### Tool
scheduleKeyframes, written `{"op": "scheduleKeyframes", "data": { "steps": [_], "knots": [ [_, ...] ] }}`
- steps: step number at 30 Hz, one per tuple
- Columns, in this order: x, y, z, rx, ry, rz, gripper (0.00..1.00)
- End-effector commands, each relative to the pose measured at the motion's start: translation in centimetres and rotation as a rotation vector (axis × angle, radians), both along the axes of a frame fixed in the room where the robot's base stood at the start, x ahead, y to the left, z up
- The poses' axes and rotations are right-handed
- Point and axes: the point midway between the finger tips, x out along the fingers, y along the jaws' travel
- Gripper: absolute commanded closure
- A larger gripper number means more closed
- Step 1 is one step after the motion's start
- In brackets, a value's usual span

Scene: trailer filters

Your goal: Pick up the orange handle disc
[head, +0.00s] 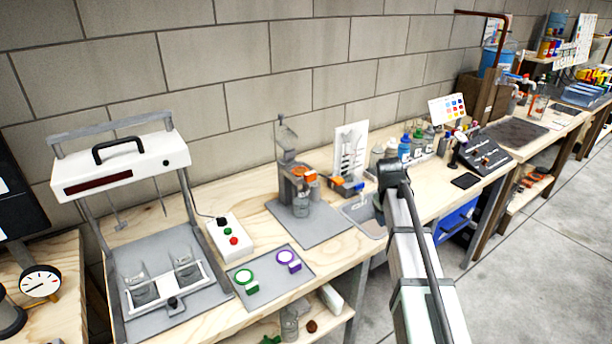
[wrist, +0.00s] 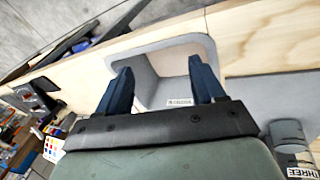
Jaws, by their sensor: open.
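An orange piece (head: 303,173), which looks like the orange handle disc, sits at the top of a clear glass vessel on the grey stand in the head view. Its exact shape is too small to tell. A green-ringed disc (head: 245,280) and a purple-ringed disc (head: 288,260) lie on a grey mat to its lower left. My gripper is open and empty in the wrist view (wrist: 160,75), its two dark blue fingers spread above a grey basin (wrist: 150,56). In the head view my arm reaches in right of the stand, and its fingers are hidden. No orange disc shows in the wrist view.
The grey stand (head: 283,140) rises near the wall. Several bottles (head: 405,148) stand behind my arm. A small box with buttons (head: 229,235) and a large white-topped frame (head: 120,165) are at the left. A jar labelled THREE (wrist: 290,135) is right of my gripper.

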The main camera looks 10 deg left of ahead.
Motion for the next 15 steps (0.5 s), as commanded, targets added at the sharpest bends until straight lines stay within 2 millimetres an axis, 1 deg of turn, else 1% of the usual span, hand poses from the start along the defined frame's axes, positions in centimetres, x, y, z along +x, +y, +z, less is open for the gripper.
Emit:
{"op": "scheduleKeyframes", "data": {
  "steps": [1, 5, 6, 8, 9, 11, 12, 15],
  "knots": [
    [0.7, 2.0, 2.0, 0.029, -0.008, 0.016, 0.32],
    [1.2, 7.0, 7.0, 0.114, -0.016, 0.061, 0.32],
    [1.2, 8.4, 8.6, 0.140, -0.018, 0.076, 0.32],
    [1.1, 10.8, 11.0, 0.178, -0.020, 0.100, 0.32],
    [0.9, 12.2, 12.6, 0.202, -0.018, 0.117, 0.32],
    [0.6, 14.4, 15.0, 0.239, -0.019, 0.144, 0.32],
    [0.3, 15.7, 16.5, 0.261, -0.018, 0.159, 0.32],
    [-0.6, 18.5, 19.9, 0.310, -0.014, 0.200, 0.32]
  ]
}}
